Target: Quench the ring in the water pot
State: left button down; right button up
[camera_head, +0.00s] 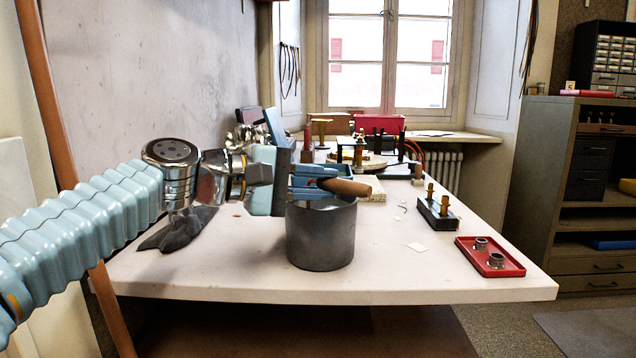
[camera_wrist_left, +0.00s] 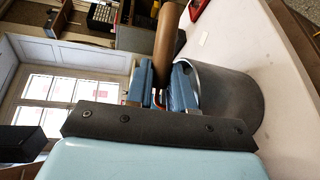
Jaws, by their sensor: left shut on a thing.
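The grey metal water pot (camera_head: 320,245) stands upright near the front of the table. My left gripper (camera_head: 318,180) is just above the pot's rim. It is shut on a tool with a brown wooden handle (camera_head: 347,187), which points to the right over the pot. In the left wrist view, the handle (camera_wrist_left: 166,42) comes out between the blue fingers (camera_wrist_left: 163,85), with the pot (camera_wrist_left: 232,95) close beside them. The pot's inside and any water are hidden. I cannot make out the ring. My right gripper is not in view.
A red tray (camera_head: 520,268) with two small metal cylinders lies at the front right. A dark block (camera_head: 437,216) with wooden-topped pegs stands behind it. A dark cloth-like thing (camera_head: 178,230) lies at the left. Several tools crowd the table's back. The front right has bare room.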

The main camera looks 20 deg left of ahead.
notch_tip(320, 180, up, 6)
jog(key=p, duration=0.5)
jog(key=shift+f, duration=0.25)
dwell(0.9)
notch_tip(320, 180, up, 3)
jog(key=p, duration=0.3)
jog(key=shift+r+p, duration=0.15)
jog(key=shift+p, duration=0.25)
